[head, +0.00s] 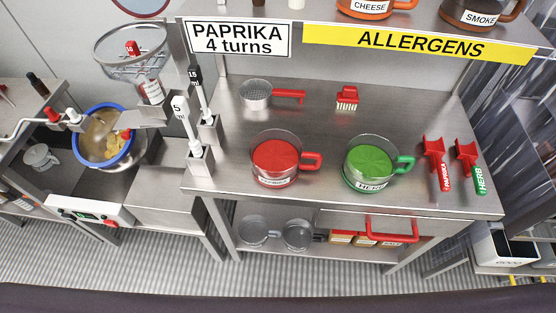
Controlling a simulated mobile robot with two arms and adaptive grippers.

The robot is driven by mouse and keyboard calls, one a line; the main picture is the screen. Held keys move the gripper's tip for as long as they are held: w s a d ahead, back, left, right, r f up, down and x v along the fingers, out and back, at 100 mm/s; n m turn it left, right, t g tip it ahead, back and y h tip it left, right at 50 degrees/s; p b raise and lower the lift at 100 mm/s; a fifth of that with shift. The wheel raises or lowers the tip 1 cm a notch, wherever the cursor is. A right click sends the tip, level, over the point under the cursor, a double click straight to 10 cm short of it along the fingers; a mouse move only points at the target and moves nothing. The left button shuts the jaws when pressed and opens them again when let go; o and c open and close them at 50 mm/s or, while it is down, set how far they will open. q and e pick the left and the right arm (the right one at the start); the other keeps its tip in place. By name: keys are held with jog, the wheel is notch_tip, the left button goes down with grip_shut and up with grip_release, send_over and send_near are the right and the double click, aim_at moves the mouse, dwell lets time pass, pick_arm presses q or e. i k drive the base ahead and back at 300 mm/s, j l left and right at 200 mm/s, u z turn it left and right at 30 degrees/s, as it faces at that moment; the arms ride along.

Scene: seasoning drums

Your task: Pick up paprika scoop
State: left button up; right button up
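The red paprika scoop (438,165) lies on the right part of the steel table, its handle toward the front edge and lettered PAPRIKA. A second red scoop with a green HERB handle (471,168) lies just to its right. A clear container of red powder with a red handle (276,163) stands at the front left of the table. A clear container of green powder with a green handle (370,167) stands between it and the scoops. Neither of my grippers shows in the head view.
A red-handled sieve (263,94) and a red brush (347,97) lie at the back of the table (320,115). A shelf with ALLERGENS (421,43) and PAPRIKA 4 turns (238,37) signs hangs above. A blue-rimmed bowl (103,137) stands left. The table's back right is clear.

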aim_at(436, 149)
jog(key=z, duration=1.3)
jog(key=u, duration=0.2)
jog(key=l+u, duration=0.4)
jog(key=l, duration=0.2)
jog(key=l+u, duration=0.45)
jog(key=l, duration=0.15)
